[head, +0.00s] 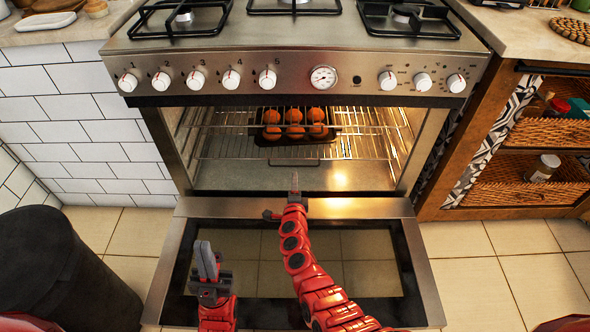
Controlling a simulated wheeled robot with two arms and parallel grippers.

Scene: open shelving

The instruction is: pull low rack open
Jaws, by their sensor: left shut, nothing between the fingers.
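The oven (180,150) stands open, with its door (415,265) folded down flat in front. Inside, wire racks span the lit cavity. The low rack (225,155) shows as thin metal bars above the oven floor, and its front edge seems to lie inside the opening. A dark tray of round orange-brown items (295,133) sits on a rack in the middle. My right gripper (294,184) is above the inner edge of the door, in front of the cavity and apart from the rack; its fingers are seen edge-on. My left gripper (207,262) is shut and empty over the door's left part.
Burner grates (295,5) and a row of knobs (232,79) are above the opening. A dark cylindrical bin (60,270) stands at the left. A wooden shelf unit with wicker trays (530,185) stands at the right. Tiled floor (500,290) is free right of the door.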

